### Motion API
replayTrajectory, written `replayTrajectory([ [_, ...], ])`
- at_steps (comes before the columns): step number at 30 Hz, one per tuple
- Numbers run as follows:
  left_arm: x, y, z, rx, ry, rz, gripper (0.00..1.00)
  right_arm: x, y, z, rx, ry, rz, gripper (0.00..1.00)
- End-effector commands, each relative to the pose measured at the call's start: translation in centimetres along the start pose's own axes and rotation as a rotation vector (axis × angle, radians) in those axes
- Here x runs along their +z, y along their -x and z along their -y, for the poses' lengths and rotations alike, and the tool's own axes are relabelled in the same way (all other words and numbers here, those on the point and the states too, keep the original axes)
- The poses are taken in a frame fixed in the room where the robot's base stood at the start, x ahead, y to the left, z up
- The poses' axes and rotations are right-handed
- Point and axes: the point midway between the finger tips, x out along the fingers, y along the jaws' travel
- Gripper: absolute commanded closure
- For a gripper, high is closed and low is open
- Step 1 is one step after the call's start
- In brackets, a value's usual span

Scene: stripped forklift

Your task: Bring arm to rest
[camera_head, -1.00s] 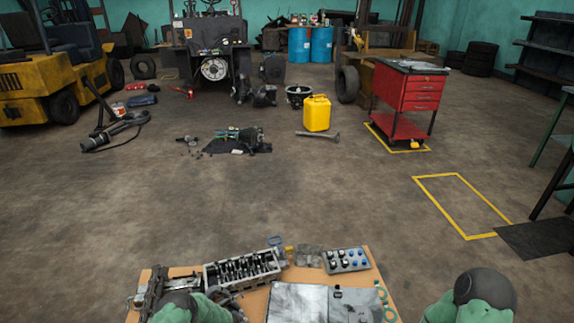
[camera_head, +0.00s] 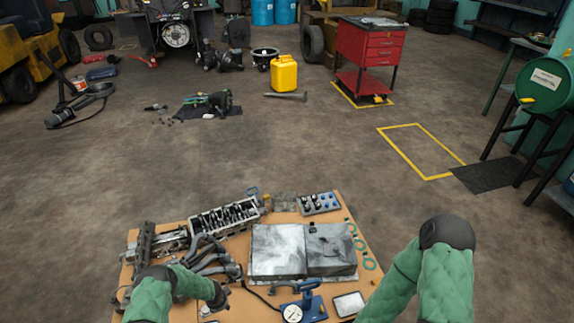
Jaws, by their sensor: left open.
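My left arm, in a green sleeve, comes in at the lower left. My left gripper (camera_head: 219,297) is small and dark at the end of that sleeve, open, over the left front part of the workbench top (camera_head: 236,312). It lies just in front of the grey pipe-like manifold (camera_head: 215,262), and I cannot tell whether they touch. I see nothing held in it. My right arm shows its bent green sleeve and dark elbow at the lower right, beside the bench. My right gripper is out of view.
The bench bears a cylinder head (camera_head: 226,215), metal covers (camera_head: 278,251), a tray of small parts (camera_head: 320,203), green rings (camera_head: 361,245) and a blue stand with a dial (camera_head: 308,303). Beyond is open floor, with a yellow canister (camera_head: 284,74) and a red tool cart (camera_head: 365,55).

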Motion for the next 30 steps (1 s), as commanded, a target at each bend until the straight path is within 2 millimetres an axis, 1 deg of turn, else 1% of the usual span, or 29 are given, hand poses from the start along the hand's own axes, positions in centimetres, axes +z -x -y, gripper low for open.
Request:
replayTrajectory([
  [2, -0.4, 0.4, -0.3, 0.009, 0.015, -0.011, 0.52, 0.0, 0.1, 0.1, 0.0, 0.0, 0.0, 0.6],
  [11, -3.1, 2.9, -2.9, 0.082, 0.139, -0.087, 0.52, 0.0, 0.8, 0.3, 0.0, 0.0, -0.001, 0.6],
  [17, -5.6, 5.6, -5.4, 0.153, 0.268, -0.15, 0.52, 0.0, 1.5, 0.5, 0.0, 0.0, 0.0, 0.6],
  [20, -7.1, 7.7, -7.0, 0.2, 0.358, -0.186, 0.52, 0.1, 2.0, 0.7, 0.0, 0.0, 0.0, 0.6],
  [23, -8.9, 10.6, -9.0, 0.259, 0.48, -0.222, 0.52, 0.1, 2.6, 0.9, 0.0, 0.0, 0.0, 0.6],
  [27, -11.4, 15.8, -12.2, 0.35, 0.701, -0.26, 0.52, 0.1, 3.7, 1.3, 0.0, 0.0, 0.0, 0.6],
  [29, -12.2, 18.1, -13.4, 0.382, 0.799, -0.266, 0.52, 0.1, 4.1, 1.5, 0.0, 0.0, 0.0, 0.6],
  [30, -12.6, 19.6, -14.3, 0.402, 0.865, -0.265, 0.52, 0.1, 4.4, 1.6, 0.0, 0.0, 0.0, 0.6],
])
